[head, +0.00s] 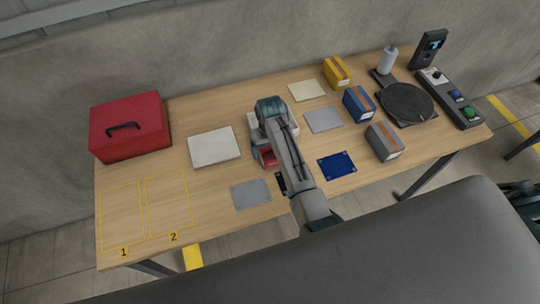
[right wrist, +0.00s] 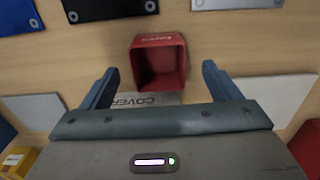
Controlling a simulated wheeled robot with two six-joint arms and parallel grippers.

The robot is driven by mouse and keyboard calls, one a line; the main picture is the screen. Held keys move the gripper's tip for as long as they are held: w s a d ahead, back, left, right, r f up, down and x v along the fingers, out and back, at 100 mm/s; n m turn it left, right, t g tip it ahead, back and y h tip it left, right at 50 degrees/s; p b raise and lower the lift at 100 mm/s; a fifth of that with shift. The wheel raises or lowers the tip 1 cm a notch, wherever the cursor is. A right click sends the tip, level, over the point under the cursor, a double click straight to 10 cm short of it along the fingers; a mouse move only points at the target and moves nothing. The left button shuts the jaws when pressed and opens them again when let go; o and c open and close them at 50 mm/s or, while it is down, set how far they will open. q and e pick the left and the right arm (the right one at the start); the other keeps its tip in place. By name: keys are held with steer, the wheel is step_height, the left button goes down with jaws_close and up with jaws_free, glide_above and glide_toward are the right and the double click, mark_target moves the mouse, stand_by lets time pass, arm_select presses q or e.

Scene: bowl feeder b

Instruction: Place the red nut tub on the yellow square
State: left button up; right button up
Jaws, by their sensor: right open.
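The red nut tub (head: 267,157) stands on the table, partly hidden by my right arm in the head view. In the right wrist view the tub (right wrist: 158,62) is upright, its open top showing an empty-looking inside. My right gripper (right wrist: 160,85) is open above the table, with the tub ahead of and between its spread fingers, apart from both. A pale yellow square (head: 306,90) lies bare at the back of the table. My left gripper is not in view.
A white pad (head: 213,147), a grey pad (head: 323,120) and a blue mat (head: 337,166) lie around the tub. Yellow (head: 337,72), blue (head: 358,103) and grey (head: 384,141) boxes stand to the right. A red toolbox (head: 129,127) stands at the left.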

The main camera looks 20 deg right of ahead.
mark_target(270, 159)
steer(key=f, duration=0.1)
steer(key=f+p, duration=0.1)
steer(key=f, duration=0.1)
steer(key=shift+w+d, duration=0.1)
steer(key=shift+w, duration=0.15)
steer(key=shift+f, duration=0.65)
steer(key=c, duration=1.1)
